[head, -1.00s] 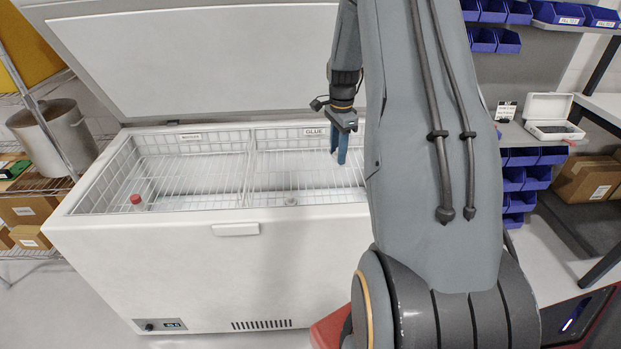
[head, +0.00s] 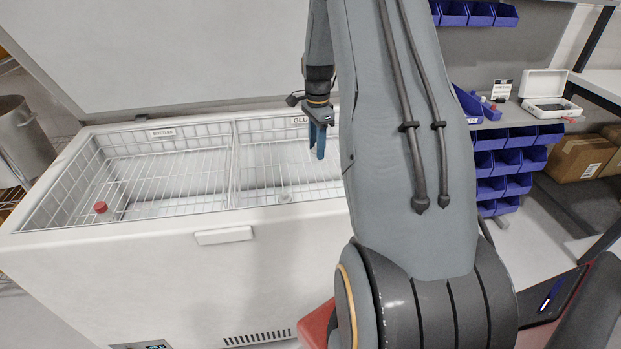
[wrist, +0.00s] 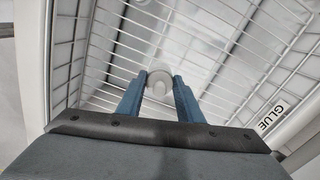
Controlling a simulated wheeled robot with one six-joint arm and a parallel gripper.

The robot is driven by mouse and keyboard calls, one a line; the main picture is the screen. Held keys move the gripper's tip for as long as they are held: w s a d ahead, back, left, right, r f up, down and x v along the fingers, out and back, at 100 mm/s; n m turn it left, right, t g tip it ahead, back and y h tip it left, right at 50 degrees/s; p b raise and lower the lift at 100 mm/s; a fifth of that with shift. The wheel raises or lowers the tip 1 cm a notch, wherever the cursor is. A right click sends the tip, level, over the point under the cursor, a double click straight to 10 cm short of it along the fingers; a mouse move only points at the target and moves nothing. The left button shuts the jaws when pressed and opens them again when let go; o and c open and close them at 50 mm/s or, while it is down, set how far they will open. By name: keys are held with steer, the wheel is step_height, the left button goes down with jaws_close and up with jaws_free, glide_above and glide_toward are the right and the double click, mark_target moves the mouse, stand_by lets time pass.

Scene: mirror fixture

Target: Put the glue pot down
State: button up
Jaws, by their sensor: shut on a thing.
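My gripper (head: 319,156) points down over the GLUE side of the open white chest freezer (head: 190,275). In the wrist view, my gripper (wrist: 160,80) is shut on the white, round glue pot (wrist: 158,84), held between the blue fingertips. The pot is not clearly visible in the head view. The GLUE label (head: 299,120) is on the back rim of the right compartment, and also shows in the wrist view (wrist: 270,117). White wire racks lie below the fingers; I cannot tell whether the pot touches them.
A wire divider (head: 233,165) separates the left compartment, which holds a red-capped bottle (head: 101,208). A small pale round thing (head: 284,196) sits at the front wall of the GLUE side. The raised lid (head: 170,55) stands behind. Blue bins (head: 505,160) are at the right.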

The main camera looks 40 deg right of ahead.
steer(key=shift+w+f+p, duration=0.1)
steer(key=shift+f+p, duration=1.25)
steer(key=shift+f, duration=3.8)
steer(key=shift+f, duration=0.15)
steer(key=o, duration=1.3)
